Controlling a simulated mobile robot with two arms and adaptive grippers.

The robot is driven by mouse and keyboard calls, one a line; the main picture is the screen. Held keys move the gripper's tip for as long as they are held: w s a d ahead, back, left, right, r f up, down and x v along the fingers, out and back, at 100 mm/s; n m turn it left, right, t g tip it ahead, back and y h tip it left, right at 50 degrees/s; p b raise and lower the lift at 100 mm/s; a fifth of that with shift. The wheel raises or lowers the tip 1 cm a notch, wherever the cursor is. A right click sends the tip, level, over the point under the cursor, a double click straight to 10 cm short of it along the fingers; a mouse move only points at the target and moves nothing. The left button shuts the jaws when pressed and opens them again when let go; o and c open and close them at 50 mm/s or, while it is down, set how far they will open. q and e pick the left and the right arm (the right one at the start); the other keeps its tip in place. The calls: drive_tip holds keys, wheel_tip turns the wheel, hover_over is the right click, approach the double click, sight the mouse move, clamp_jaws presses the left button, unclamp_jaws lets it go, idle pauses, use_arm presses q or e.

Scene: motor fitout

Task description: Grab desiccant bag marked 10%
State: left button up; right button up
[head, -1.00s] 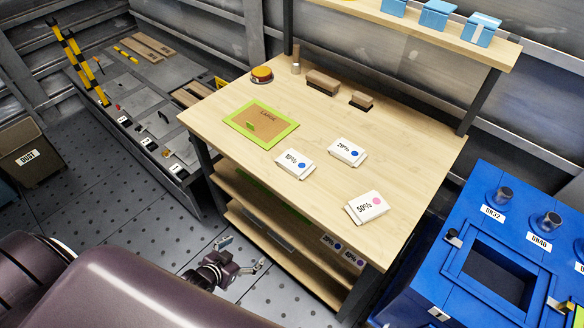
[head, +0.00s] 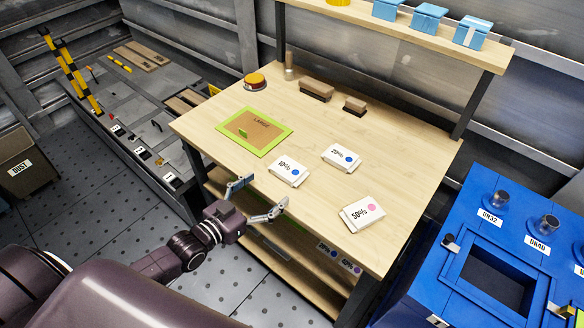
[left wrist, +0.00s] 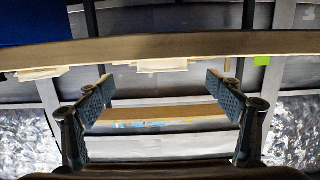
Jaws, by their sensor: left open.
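The desiccant bag marked 10% (head: 287,172) is a white packet with a blue dot, lying flat on the wooden table near its front edge, just right of the green-bordered mat. My left gripper (head: 261,196) is open and empty just in front of the table's edge, short of the bag. In the left wrist view, which appears upside down, the open fingers (left wrist: 160,88) flank a pale packet (left wrist: 160,66) beyond them; its print cannot be read. The bag marked 20% (head: 341,158) and the bag marked 50% (head: 362,214) lie further right. My right gripper is not in view.
The wooden table (head: 225,110) also holds the green-bordered mat (head: 243,149), a red and yellow button (head: 255,81) and two brown brushes (head: 316,90). A shelf with blue boxes (head: 428,17) stands above the back. A blue machine (head: 480,250) stands at right.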

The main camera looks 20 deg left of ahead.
sight(285, 171)
use_arm(q)
drive_tip(key=shift+w+d+r, duration=0.2)
drive_tip(key=shift+w+d, duration=0.1)
drive_tip(key=shift+w, duration=0.4)
drive_tip(key=shift+w+d, duration=0.1)
drive_tip(key=shift+w, duration=0.45)
drive_tip(key=shift+w+d, duration=0.2)
drive_tip(key=shift+w, duration=0.45)
drive_tip(key=p+x, duration=0.1)
drive_tip(key=x, duration=0.3)
drive_tip(key=shift+w+a, duration=0.1)
drive_tip(key=shift+a, duration=0.05)
drive_tip(key=shift+w+f, duration=0.1)
drive_tip(key=shift+w, duration=0.2)
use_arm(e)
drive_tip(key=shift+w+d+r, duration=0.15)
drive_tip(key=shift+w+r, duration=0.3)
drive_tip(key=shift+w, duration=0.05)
use_arm(q)
drive_tip(key=c, duration=1.3)
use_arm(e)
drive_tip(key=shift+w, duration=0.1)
